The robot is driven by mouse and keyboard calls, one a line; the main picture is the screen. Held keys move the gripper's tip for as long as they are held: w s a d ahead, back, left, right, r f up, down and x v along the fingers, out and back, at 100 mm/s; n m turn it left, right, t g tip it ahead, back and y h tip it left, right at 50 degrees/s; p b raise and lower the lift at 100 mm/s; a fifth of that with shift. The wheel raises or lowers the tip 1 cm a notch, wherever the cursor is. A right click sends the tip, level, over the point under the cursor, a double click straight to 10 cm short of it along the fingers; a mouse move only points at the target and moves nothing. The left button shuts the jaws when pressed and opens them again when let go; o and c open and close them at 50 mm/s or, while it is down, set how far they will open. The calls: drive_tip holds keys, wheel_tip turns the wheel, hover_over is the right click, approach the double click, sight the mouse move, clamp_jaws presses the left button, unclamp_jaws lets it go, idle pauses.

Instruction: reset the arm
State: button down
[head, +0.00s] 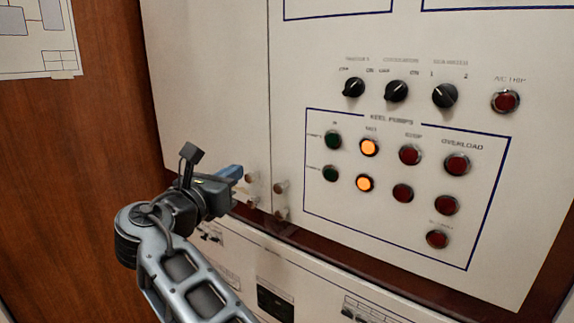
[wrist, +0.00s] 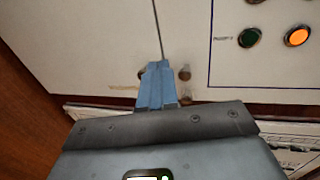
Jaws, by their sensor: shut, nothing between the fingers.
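My gripper (head: 234,173) is shut and empty, with blue fingers, at the left of the control panel (head: 420,40). In the wrist view its closed fingers (wrist: 156,84) point at the seam between two white panels, between small round knobs. The fingers overlap the panel's lower edge in the picture; I cannot tell whether they touch it. My arm reaches up from the bottom of the head view.
The panel carries black rotary switches (head: 396,91), lit orange lamps (head: 369,147), green lamps (head: 333,140) and dark red lamps (head: 456,164). Small knobs (head: 280,187) sit close right of my gripper. A brown wooden wall (head: 100,150) with a paper diagram (head: 35,38) stands at left.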

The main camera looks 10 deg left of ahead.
drive_tip(key=s+d+f+m+g+y, duration=0.1)
drive_tip(key=s+d+f+m, duration=0.15)
drive_tip(key=f, duration=0.55)
drive_tip(key=s+d+f+m+g+y, duration=0.1)
drive_tip(key=s+d+f+g+y, duration=0.15)
drive_tip(key=f, duration=0.55)
drive_tip(key=s+d+f+m+y, duration=0.1)
drive_tip(key=s+d+f, duration=0.1)
drive_tip(key=d+f, duration=0.35)
drive_tip(key=s+d+f+m+g+y, duration=0.1)
drive_tip(key=s+d+f+m+g, duration=0.1)
drive_tip(key=s+d+f+m, duration=0.9)
drive_tip(key=s+d+m, duration=0.3)
drive_tip(key=s+d, duration=0.3)
drive_tip(key=s, duration=0.3)
drive_tip(key=s+d+m, duration=0.4)
drive_tip(key=s+d, duration=0.1)
drive_tip(key=s, duration=0.4)
drive_tip(key=s+d+r+m+t+h, duration=0.2)
drive_tip(key=s+d+r+m, duration=1)
drive_tip(key=s+r, duration=0.3)
drive_tip(key=shift+s+d+r+h, duration=0.15)
drive_tip(key=shift+s+d+h, duration=0.05)
drive_tip(key=shift+d+h, duration=0.15)
drive_tip(key=shift+t, duration=0.25)
